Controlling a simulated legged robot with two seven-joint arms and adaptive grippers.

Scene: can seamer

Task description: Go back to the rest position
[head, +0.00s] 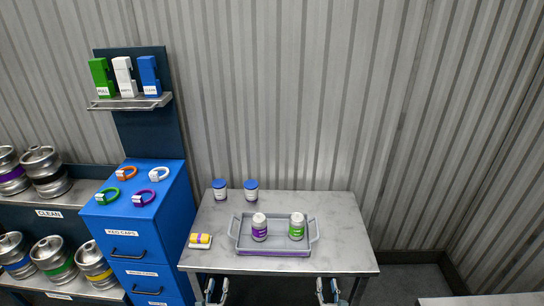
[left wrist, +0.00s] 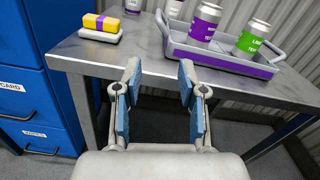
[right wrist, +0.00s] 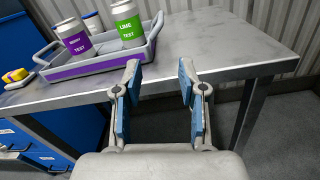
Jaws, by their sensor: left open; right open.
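My left gripper (head: 216,292) is open and empty, low in front of the table's front edge. The left wrist view shows its blue-padded fingers (left wrist: 159,95) apart with nothing between them. My right gripper (head: 328,292) is also open and empty in front of the table, and its fingers (right wrist: 159,95) are apart in the right wrist view. A grey tray (head: 274,253) with a purple front strip sits on the table. A purple-labelled can (head: 259,228) and a green-labelled LIME TEST can (head: 297,227) stand upright in it. Both grippers are clear of the tray and cans.
The metal table (head: 345,235) has free room at its right. Two blue-lidded tubs (head: 220,190) (head: 251,191) stand at the back. A yellow sponge (head: 200,239) lies on a white dish at the left. A blue cabinet (head: 135,235) with coloured rings and keg shelves stand further left.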

